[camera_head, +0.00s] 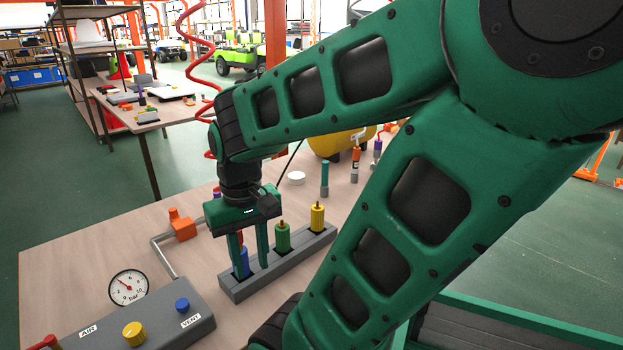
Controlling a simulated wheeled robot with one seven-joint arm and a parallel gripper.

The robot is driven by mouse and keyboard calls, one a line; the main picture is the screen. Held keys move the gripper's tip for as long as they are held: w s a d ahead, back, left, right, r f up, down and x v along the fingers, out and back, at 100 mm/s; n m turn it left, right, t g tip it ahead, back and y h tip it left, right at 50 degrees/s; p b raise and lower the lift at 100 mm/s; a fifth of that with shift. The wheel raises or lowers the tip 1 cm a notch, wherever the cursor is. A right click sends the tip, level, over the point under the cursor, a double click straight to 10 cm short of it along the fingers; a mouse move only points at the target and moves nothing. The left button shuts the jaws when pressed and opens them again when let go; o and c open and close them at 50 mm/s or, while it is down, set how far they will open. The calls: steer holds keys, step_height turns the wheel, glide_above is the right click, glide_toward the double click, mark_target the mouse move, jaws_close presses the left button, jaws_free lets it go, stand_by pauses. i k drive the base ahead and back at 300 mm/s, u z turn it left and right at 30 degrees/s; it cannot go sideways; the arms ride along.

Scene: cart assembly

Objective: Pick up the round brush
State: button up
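I cannot tell for certain which thing is the round brush. A grey slotted rack (292,264) on the table holds a blue cylindrical piece (244,261), a green one (283,237) and a yellow one (317,217), all upright. My gripper (251,268) points down at the rack's left end. Its two fingers stand apart, one on each side of the blue piece as seen here, with a gap showing beside the right finger. The fingers partly hide the blue piece. Upright teal (324,176), orange (355,161) and purple (377,148) handled items stand farther back.
A grey control box (160,325) with a gauge (128,288) and knobs is at front left. An orange fitting (182,226) on a bent pipe, a white round item (297,178) and a yellow tank (328,145) are behind. The table's left part (75,255) is bare.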

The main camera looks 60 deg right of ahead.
mark_target(324, 165)
steer(key=z, duration=1.85)
